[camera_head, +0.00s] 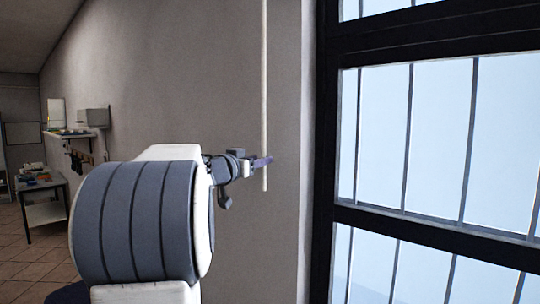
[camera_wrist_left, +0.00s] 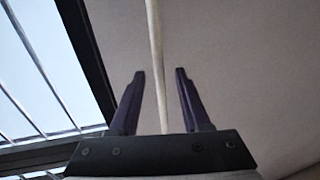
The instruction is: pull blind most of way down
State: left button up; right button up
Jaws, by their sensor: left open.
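A thin pale cord (camera_head: 264,90) hangs straight down along the wall, left of the window, and ends just below my left gripper (camera_head: 264,161). In the left wrist view the cord (camera_wrist_left: 154,45) runs between the two purple fingers of my left gripper (camera_wrist_left: 160,75). The fingers are spread, with a gap on each side of the cord. The blind itself does not show in either view. My right gripper is not in view.
A dark-framed window (camera_head: 440,140) with vertical bars fills the right side. The plain wall (camera_head: 190,80) is beside the cord. A table (camera_head: 45,205) with items and a wall shelf (camera_head: 75,134) stand far left. Tiled floor lies there.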

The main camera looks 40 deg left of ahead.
pick_arm(q)
jog(key=shift+w+a, duration=0.2)
jog(key=shift+w, duration=1.35)
grip_shut()
jog(key=shift+f, duration=0.1)
